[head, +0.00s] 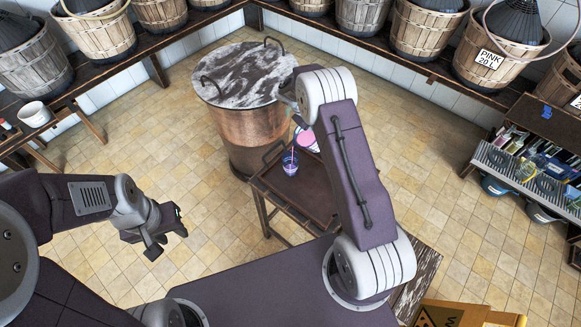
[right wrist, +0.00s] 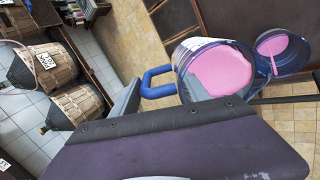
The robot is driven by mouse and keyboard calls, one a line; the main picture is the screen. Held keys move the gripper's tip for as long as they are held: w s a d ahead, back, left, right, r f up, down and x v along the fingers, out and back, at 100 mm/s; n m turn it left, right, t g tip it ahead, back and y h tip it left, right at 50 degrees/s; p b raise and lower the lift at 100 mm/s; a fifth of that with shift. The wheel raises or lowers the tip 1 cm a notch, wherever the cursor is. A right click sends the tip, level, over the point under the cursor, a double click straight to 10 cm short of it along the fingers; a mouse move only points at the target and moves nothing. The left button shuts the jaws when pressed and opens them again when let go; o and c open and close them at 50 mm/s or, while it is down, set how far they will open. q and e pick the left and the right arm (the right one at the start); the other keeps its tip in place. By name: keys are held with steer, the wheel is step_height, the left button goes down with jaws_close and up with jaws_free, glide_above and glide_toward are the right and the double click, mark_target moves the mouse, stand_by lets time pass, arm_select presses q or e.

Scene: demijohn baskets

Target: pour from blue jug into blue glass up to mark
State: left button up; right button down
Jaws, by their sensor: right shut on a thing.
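The blue glass (head: 290,164) stands on a small dark tray table (head: 310,192); it also shows in the right wrist view (right wrist: 296,60) with pink liquid inside. Its mark cannot be made out. The blue jug (right wrist: 185,62) holds pink liquid and is tilted toward the glass. A thin pink stream (head: 293,149) runs from the jug's side down into the glass. My right gripper (right wrist: 128,102) is shut on the jug's blue handle (right wrist: 156,84); in the head view my arm mostly hides it and the jug. My left gripper (head: 167,240) is open and empty, above the floor.
A large copper vat (head: 255,135) with a marbled lid (head: 243,75) stands behind the tray table. Basketed demijohns line the back shelf (head: 395,55). A white bucket (head: 34,114) is on the left bench. The tiled floor between is clear.

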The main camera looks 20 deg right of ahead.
stand_by(0.3)
steer(key=shift+r+b, duration=0.1)
steer(key=shift+b, duration=0.35)
steer(key=shift+b, duration=0.4)
steer(key=shift+a, duration=0.1)
stand_by(0.4)
steer(key=shift+h+b, duration=0.3)
steer(key=shift+b, duration=0.15)
stand_by(1.1)
